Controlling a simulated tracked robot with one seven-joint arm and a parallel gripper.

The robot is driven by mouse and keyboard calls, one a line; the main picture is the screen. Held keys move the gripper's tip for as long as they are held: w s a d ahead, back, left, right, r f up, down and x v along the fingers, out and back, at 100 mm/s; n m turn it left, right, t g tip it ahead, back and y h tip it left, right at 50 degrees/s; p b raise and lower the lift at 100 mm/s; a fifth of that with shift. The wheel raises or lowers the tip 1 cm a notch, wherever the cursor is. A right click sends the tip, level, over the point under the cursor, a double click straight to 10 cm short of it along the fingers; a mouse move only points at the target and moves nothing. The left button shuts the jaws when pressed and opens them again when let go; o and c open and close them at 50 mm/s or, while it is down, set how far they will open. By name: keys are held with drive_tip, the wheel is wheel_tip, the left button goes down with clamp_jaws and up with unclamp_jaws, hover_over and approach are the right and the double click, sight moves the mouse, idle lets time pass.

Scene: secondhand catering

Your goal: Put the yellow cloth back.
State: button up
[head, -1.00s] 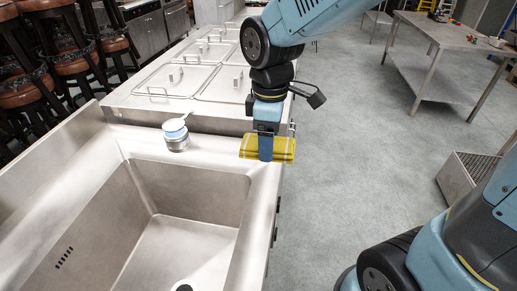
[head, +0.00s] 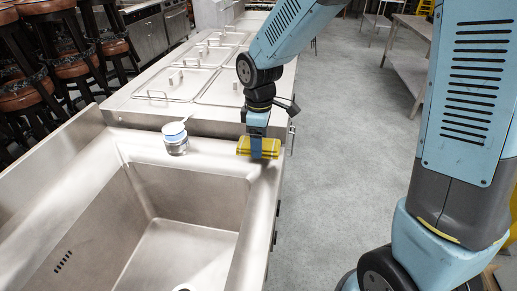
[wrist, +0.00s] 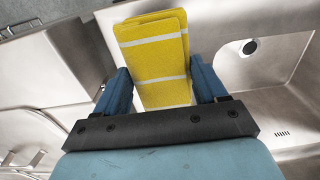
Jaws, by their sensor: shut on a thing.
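The yellow cloth (head: 243,146) is a folded pad with pale stripes. It is at the sink's far right corner, over the steel rim. My gripper (head: 257,150) points down there and is shut on it. In the wrist view, the cloth (wrist: 152,52) sits between the two blue fingers of my gripper (wrist: 161,82) and sticks out beyond them. I cannot tell whether the cloth touches the rim. The part of the cloth deepest in the gripper is hidden.
The steel sink (head: 255,205) has a deep empty basin. A small container with a white and blue top (head: 175,136) stands on its back rim, left of the cloth. Lidded steel pans (head: 177,82) lie behind. The grey floor (head: 335,150) on the right is open.

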drive_tip(key=shift+w+a+f, duration=0.1)
drive_tip(key=shift+w+f, duration=0.25)
drive_tip(key=shift+f, duration=1.55)
drive_tip(key=o, duration=1)
